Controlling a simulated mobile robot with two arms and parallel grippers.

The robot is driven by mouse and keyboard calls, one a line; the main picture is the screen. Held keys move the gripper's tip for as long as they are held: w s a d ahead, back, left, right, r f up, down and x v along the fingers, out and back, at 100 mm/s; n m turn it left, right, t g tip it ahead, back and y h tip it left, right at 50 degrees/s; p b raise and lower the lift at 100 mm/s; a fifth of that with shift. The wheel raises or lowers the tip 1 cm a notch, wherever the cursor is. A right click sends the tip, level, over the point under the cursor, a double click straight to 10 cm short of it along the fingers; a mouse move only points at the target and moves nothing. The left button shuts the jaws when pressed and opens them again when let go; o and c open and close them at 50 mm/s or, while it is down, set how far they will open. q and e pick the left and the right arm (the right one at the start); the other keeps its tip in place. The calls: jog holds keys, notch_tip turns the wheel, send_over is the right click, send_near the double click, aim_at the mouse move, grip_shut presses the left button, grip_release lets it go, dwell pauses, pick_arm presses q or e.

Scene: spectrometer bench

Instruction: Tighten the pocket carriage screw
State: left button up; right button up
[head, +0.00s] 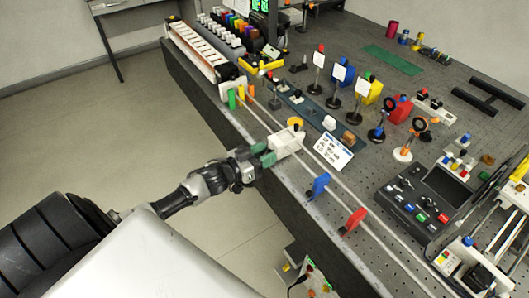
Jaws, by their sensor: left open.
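My left gripper (264,154), with green fingers, reaches in from the left at the bench's front edge. It is open, with its fingertips close to a white block-shaped carriage (286,141) on the front rail. Whether they touch it I cannot tell. A small dark knob (297,128) shows at the top of the carriage, with a yellow-orange disc (295,121) just behind. I cannot tell for sure which part is the carriage screw; the side facing the gripper is partly hidden by the fingers. My right gripper is not in view.
The front rail (333,178) also carries a blue carriage (318,185) and a red one (353,220) to the right. A white label card (332,150) stands just behind. Posts with optics and a dark control box (429,196) fill the bench farther back.

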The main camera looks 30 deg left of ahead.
pick_arm(q)
jog(key=shift+w, duration=0.1)
grip_shut()
